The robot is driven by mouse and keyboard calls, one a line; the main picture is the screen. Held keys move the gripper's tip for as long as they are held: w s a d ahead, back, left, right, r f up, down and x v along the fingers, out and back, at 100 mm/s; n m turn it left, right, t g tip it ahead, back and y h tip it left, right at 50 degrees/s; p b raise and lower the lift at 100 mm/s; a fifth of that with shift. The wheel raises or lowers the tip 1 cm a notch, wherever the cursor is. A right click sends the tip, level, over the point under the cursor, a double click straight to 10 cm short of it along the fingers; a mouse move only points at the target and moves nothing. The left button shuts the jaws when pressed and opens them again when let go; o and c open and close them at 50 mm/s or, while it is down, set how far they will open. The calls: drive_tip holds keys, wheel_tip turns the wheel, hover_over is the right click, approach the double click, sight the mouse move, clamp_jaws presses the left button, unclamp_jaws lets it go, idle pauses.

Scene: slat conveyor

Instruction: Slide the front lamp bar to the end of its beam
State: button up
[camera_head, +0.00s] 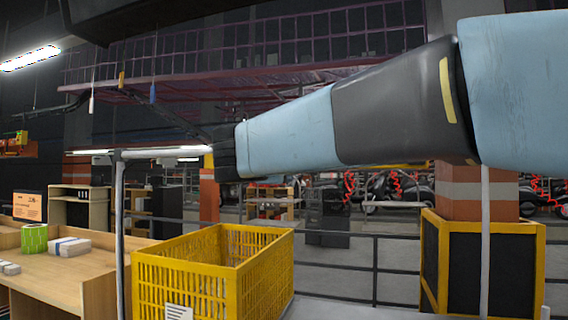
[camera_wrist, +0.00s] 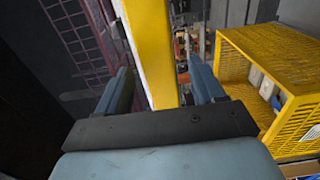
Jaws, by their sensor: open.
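In the wrist view, a long yellow bar (camera_wrist: 152,45) with a pale left edge runs down between the two fingers of my gripper (camera_wrist: 160,85). The fingers are apart, one on each side of it; I cannot tell whether either touches it. In the head view my fingers are not clearly seen.
A yellow slatted crate (camera_head: 185,277) stands below my arm; a yellow crate (camera_wrist: 290,110) with items inside shows right in the wrist view. A wooden desk (camera_head: 65,278) is at left. A yellow-framed dark guard (camera_head: 481,274) surrounds a pillar at right. Another lamp (camera_head: 30,58) hangs upper left.

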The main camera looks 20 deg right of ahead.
drive_tip(key=v, duration=1.1)
drive_tip(key=shift+s+a+f, duration=0.1)
drive_tip(key=s+d+f+m+g+y, duration=0.1)
drive_tip(key=d+f+m+g+y, duration=0.15)
drive_tip(key=f, duration=0.55)
drive_tip(key=s+d+f+m+g+y, duration=0.1)
drive_tip(key=s+d+f+g+y, duration=0.2)
drive_tip(key=f, duration=0.6)
drive_tip(key=s+f+m+g+y, duration=0.1)
drive_tip(key=f+m+y, duration=0.2)
drive_tip(key=f, duration=0.3)
drive_tip(key=s+a+f+m+g+y, duration=0.1)
drive_tip(key=s+f+m+y, duration=0.1)
drive_tip(key=f, duration=0.4)
drive_tip(key=shift+s+a+f+m+y, duration=0.3)
drive_tip(key=shift+m+y, duration=0.15)
drive_tip(key=shift+y, duration=0.4)
drive_tip(key=shift+c, duration=0.3)
